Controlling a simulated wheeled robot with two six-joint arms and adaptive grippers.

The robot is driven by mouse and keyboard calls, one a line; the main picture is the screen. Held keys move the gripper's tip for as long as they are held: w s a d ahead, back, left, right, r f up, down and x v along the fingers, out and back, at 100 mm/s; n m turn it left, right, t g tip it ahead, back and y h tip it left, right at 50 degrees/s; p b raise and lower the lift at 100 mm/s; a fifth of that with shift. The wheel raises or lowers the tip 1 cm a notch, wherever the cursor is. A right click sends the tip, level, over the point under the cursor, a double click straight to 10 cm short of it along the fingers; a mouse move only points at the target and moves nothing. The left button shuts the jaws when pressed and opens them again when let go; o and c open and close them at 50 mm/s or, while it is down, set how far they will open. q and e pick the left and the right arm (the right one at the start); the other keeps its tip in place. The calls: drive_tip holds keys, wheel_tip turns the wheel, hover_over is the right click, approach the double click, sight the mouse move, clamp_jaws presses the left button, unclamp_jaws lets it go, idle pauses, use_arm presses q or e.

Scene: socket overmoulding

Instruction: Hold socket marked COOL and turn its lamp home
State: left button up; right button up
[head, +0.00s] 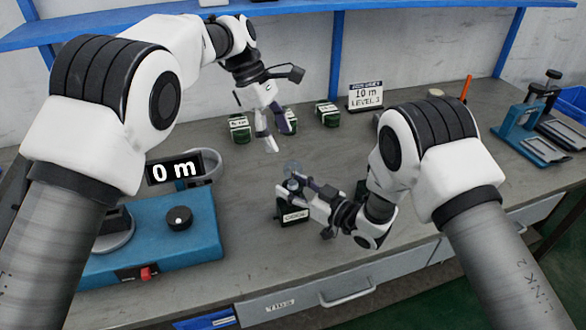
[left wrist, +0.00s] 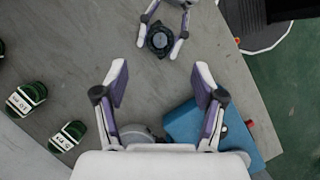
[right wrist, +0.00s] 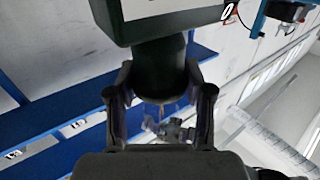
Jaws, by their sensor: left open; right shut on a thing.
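The dark green socket marked COOL (head: 293,214) stands on the near middle of the bench, its label facing front. A clear glass lamp (head: 292,168) shows at its top; how far it is seated I cannot tell. My right gripper (head: 296,190) is shut around the socket's neck. The right wrist view shows the dark socket (right wrist: 160,65) between both fingers. My left gripper (head: 266,140) is open and empty, above and behind the socket. In the left wrist view the socket's round top (left wrist: 159,40) lies ahead of the open fingers.
Other green labelled sockets (head: 238,129) stand behind, near a sign reading 10 m LEVEL 2 (head: 366,96). A blue device (head: 165,235) with a knob and a 0 m display (head: 174,168) stand at left. A blue stand (head: 525,130) is at right. Bench right of my right gripper is partly clear.

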sight(290, 162)
use_arm(q)
drive_tip(key=x, duration=0.9)
drive_tip(key=shift+s+d+f, duration=0.1)
drive_tip(key=shift+d+f, duration=0.05)
drive_tip(key=shift+f, duration=0.2)
drive_tip(key=shift+c, duration=0.4)
drive_tip(key=c, duration=1.1)
